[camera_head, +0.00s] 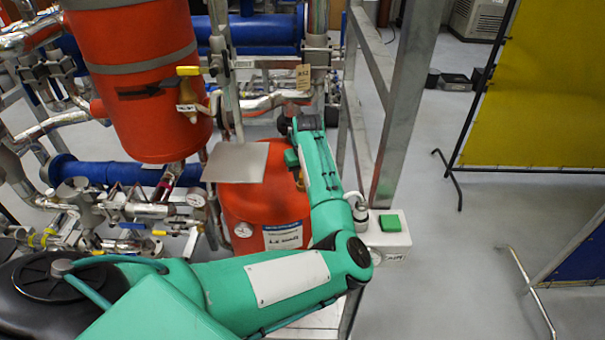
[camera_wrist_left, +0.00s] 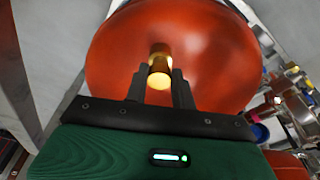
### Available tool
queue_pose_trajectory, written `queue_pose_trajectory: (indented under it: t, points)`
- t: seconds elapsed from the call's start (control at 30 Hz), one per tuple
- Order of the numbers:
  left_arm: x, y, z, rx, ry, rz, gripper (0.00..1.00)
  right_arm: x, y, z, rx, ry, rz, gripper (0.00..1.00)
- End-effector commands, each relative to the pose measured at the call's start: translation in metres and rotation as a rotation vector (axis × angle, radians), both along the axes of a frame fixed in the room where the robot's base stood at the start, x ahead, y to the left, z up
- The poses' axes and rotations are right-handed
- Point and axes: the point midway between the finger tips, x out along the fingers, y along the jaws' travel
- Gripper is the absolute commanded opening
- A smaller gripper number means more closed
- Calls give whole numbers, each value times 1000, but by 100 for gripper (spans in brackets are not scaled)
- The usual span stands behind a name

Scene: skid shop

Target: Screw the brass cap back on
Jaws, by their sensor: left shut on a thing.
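The brass cap (camera_wrist_left: 159,78) is between the two dark fingers of my left gripper (camera_wrist_left: 160,86), which is shut on it. Behind the cap, a darker brass neck (camera_wrist_left: 160,50) stands against the red vessel (camera_wrist_left: 215,50). The cap is in line with the neck; whether its threads are engaged cannot be told. In the head view the red vessel (camera_head: 265,205) stands at the middle, with my left forearm along its right side. The fingertips are hidden there by my own arm. My right gripper is in neither view.
A larger red tank (camera_head: 135,85) hangs at upper left above blue and silver piping (camera_head: 115,173). A grey plate (camera_head: 235,162) is over the vessel's top. A metal frame post (camera_head: 400,110) and a white box with a green button (camera_head: 385,230) stand close right.

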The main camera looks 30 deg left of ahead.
Motion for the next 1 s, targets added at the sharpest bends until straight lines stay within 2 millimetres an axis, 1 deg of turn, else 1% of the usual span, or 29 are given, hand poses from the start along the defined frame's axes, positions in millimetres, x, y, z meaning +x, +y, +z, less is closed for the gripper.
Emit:
queue_pose_trajectory:
  t: [0.57, 1.0]
  points:
    - [0, 0, -14, 0, 0, 0, 13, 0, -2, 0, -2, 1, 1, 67]
    - [0, 0, -15, 0, 0, 0, 13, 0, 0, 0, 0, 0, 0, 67]
